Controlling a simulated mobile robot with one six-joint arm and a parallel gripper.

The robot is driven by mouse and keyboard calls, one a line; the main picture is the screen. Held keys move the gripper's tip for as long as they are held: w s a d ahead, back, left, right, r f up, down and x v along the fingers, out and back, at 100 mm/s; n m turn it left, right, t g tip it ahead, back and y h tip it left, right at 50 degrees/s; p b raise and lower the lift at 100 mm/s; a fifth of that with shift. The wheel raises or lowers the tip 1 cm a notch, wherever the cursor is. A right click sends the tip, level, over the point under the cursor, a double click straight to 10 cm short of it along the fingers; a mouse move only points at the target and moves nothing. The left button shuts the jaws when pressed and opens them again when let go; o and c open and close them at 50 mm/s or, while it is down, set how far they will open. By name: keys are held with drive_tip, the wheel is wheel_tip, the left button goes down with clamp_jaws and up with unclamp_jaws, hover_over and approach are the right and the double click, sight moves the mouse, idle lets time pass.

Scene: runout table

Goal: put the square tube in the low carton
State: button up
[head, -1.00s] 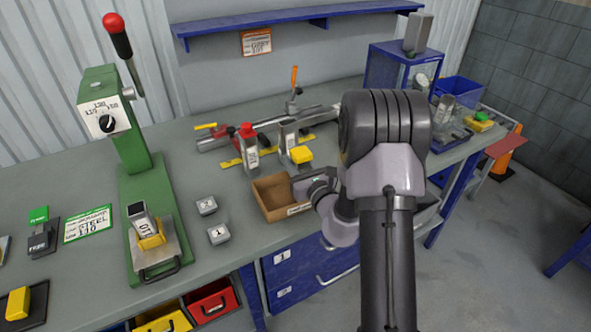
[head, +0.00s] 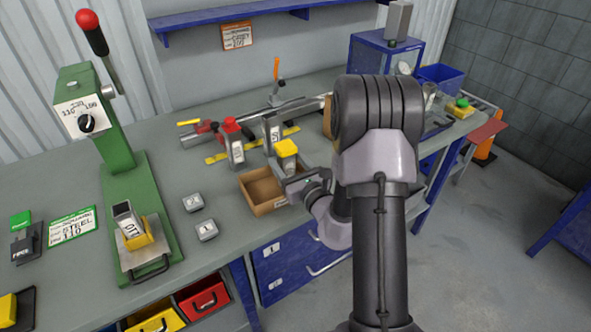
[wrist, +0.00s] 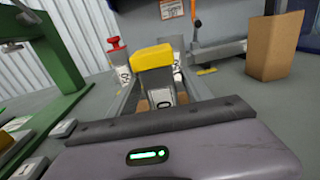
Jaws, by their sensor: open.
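A grey upright piece with a yellow top (head: 287,148) stands on the bench behind the low carton. It also shows in the wrist view (wrist: 152,57), with a "0" label, between my fingers. I cannot tell if it touches them. A hollow-topped square tube (head: 124,212) leans in a yellow block on the green press. Which piece is the task's tube is unclear. The low carton (head: 250,191), brown and open, looks empty and sits at the bench's front edge. My gripper (wrist: 160,95) is open, just right of the carton in the head view; my arm partly hides it there.
A red-topped piece (head: 234,145) and another grey upright piece (head: 271,128) stand close behind. A taller brown carton (wrist: 273,46) stands to the right. Two small grey blocks (head: 206,229) lie left of the low carton. The green press (head: 110,150) rises at left.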

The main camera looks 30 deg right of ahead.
drive_tip(key=s, duration=0.8)
drive_tip(key=s+a+r+n+g+y, duration=0.1)
drive_tip(key=a+r+n+g+y, duration=0.1)
drive_tip(key=a+r+n+y, duration=0.6)
drive_tip(key=s+a+r+n+g+y, duration=0.25)
drive_tip(key=a+n+y, duration=0.2)
drive_tip(key=a, duration=0.85)
drive_tip(key=s+a+n+g+y, duration=0.2)
drive_tip(key=s+a+n+g, duration=0.5)
drive_tip(key=s+a+g, duration=0.15)
drive_tip(key=s+d+f+n+g+h, duration=0.1)
drive_tip(key=s+f+n+g+h, duration=0.2)
drive_tip(key=s+n+h, duration=0.55)
drive_tip(key=d+r+n+t+h, duration=0.3)
drive_tip(key=d+r+n, duration=0.1)
drive_tip(key=d, duration=0.3)
drive_tip(key=shift+s+d+t, duration=0.2)
drive_tip(key=shift+s+t, duration=0.2)
